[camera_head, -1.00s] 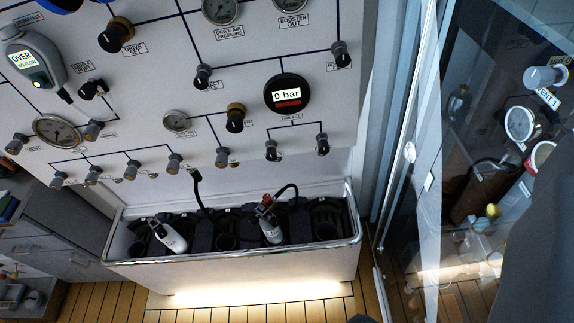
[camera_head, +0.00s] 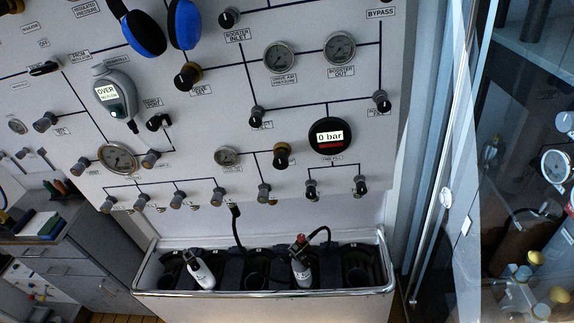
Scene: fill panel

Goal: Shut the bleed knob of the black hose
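A black hose (camera_head: 237,229) hangs from the panel's lower edge into the filling trough. A second black hose (camera_head: 322,232) arches at the white cylinder (camera_head: 302,270), which has a red-marked top. A row of small grey knobs, among them one above the first hose (camera_head: 218,196) and one further right (camera_head: 264,192), runs along the panel's bottom. Two black knobs, left (camera_head: 311,188) and right (camera_head: 361,186), sit under the gauge reading 0 bar (camera_head: 329,137). I cannot tell which knob is the bleed, nor whether any is shut. My gripper is not in view.
The trough (camera_head: 262,295) stands under the panel and also holds another white cylinder (camera_head: 201,270). Blue ear defenders (camera_head: 185,24) hang at the top. A glass door (camera_head: 462,190) stands at the right, and grey drawers (camera_head: 75,262) at the left.

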